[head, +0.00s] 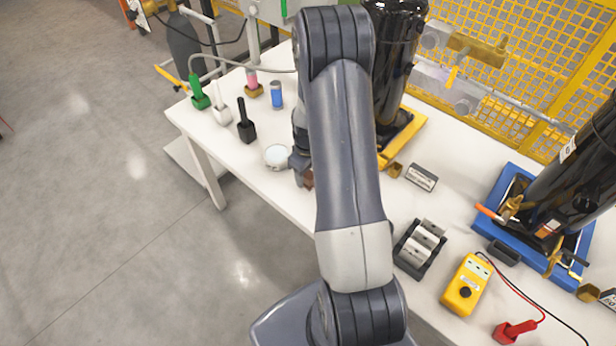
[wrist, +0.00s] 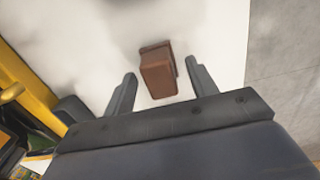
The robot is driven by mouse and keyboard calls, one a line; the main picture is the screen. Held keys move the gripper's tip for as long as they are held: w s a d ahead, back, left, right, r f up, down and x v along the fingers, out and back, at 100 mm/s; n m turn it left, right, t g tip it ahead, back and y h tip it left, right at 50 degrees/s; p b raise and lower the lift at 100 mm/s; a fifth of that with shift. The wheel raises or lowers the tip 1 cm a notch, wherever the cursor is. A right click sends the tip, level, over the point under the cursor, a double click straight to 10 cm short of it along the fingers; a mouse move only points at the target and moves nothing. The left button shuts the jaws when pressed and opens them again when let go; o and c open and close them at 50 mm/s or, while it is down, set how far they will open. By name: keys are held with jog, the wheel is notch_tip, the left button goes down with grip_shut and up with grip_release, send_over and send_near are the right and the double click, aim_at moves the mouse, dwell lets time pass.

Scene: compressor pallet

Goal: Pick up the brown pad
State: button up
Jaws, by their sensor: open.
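The brown pad (wrist: 158,72) is a small reddish-brown block on the white table. In the wrist view it lies between and slightly beyond the two fingers of my gripper (wrist: 161,86), with a gap on each side. My gripper is open and empty. In the head view a small brown part of the pad (head: 309,180) shows beside my gripper (head: 301,172); my arm hides the rest. How high the fingers are above the table I cannot tell.
On the white table (head: 445,201), a round white object (head: 277,156) and a black-handled tool (head: 246,127) are left of my gripper. A black cylinder (head: 395,70) on a yellow base stands behind it. A grey block holder (head: 420,247) and yellow meter (head: 466,285) lie to the right.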

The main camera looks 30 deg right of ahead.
jog(key=shift+f, duration=0.35)
jog(key=c, duration=1.1)
